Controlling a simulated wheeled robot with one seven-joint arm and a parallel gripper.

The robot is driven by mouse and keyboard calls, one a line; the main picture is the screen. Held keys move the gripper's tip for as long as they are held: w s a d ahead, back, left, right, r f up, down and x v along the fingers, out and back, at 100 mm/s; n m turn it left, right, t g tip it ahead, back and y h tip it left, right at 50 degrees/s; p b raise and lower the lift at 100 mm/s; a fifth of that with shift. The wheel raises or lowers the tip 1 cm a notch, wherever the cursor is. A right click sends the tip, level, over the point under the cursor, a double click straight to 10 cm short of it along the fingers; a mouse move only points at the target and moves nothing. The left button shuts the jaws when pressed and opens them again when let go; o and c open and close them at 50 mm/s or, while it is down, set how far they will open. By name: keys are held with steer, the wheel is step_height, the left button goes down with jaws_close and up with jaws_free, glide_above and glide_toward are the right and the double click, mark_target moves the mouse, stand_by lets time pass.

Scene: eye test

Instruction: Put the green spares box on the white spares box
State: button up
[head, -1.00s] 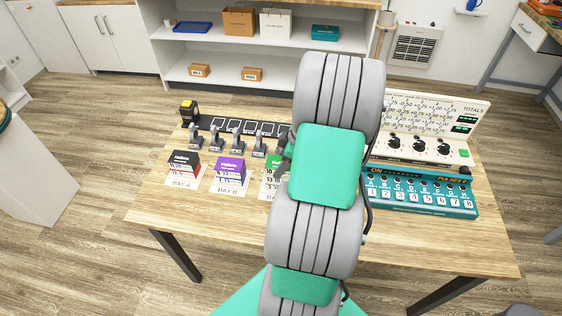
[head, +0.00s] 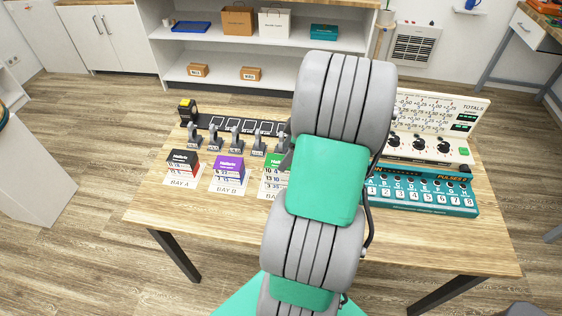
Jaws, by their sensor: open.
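A box with a green top (head: 273,158) and white, numbered lower layers stands on the third white bay card on the table, with its right part hidden behind my arm. I cannot tell whether its layers are one box or several. I cannot make out a separate white spares box; the arm covers the table to the right of the green one. My gripper is hidden behind my own arm links, so its jaws and anything between them do not show.
Black-topped (head: 183,162) and purple-topped (head: 228,168) boxes stand left on the table (head: 190,208). Grey clamps (head: 235,144) and a black strip lie behind them. A teal switch panel (head: 425,193) and a white console (head: 440,120) stand right. The front table edge is clear.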

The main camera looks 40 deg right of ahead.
steer(key=v, duration=0.7)
steer(key=w+a+r+m+g+h, duration=0.1)
steer(key=w+a+r+m, duration=0.1)
steer(key=a, duration=0.7)
steer(key=w+a+r+m, duration=0.1)
steer(key=w+a, duration=0.2)
steer(key=a, duration=0.6)
steer(key=s+a+m, duration=0.2)
steer(key=s+a, duration=0.1)
steer(key=a, duration=0.3)
steer(key=s+a+m+t+h, duration=0.1)
steer(key=s+a+m, duration=0.1)
steer(key=a, duration=0.4)
steer(key=shift+s+a+h, duration=0.15)
steer(key=shift+s+h, duration=0.15)
steer(key=shift+s, duration=0.5)
